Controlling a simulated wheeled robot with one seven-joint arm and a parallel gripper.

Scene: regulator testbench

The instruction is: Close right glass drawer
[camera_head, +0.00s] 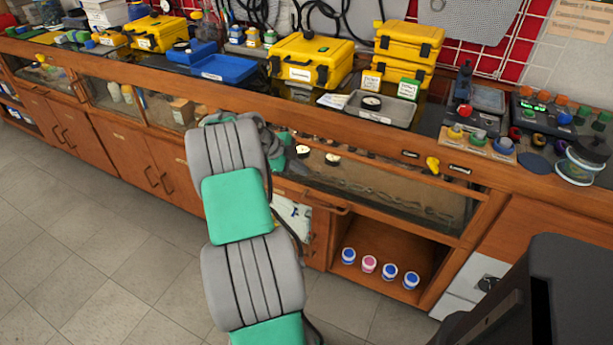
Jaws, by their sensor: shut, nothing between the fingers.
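The right glass drawer (385,180) is in the right half of the head view, under the bench top. Its long glass panel shows a chain (375,190) and small round dark-and-white parts (332,159) inside. My grey and green arm reaches up from the bottom middle and covers the drawer's left end. My gripper's fingers are hidden behind the arm, so I see neither their position nor any contact with the drawer.
Below the drawer is an open shelf with several small jars (369,264). Yellow cases (312,62), a grey tray (381,108) and a yellow item (432,165) are on or near the bench top. A dark block (560,295) fills the lower right. Tiled floor at left is clear.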

